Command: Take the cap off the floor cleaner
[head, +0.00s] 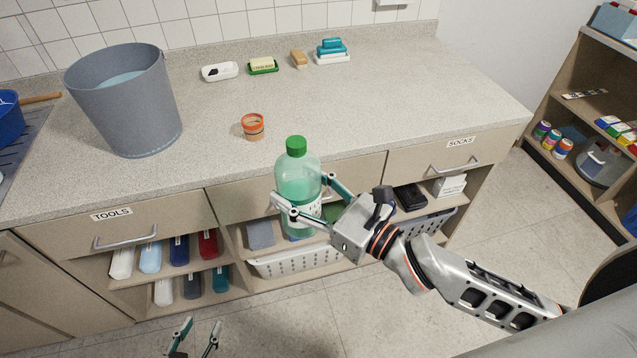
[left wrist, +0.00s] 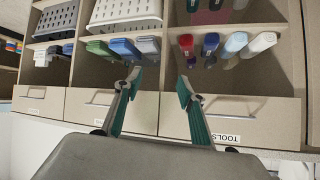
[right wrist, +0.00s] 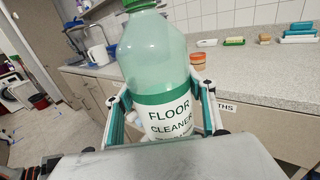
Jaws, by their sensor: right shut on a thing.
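The floor cleaner (head: 297,178) is a clear green bottle with a white label, upright in front of the counter's front edge. Its green cap (head: 296,146) is on its top. My right gripper (head: 303,199) is shut around the bottle's body. In the right wrist view the bottle (right wrist: 155,60) stands between the fingers, its label reads "FLOOR CLEANER", and the cap (right wrist: 138,4) is cut off by the top edge. My left gripper (head: 197,332) is low at the bottom of the head view, open and empty; its parted fingers also show in the left wrist view (left wrist: 158,85).
The counter's right part is clear.

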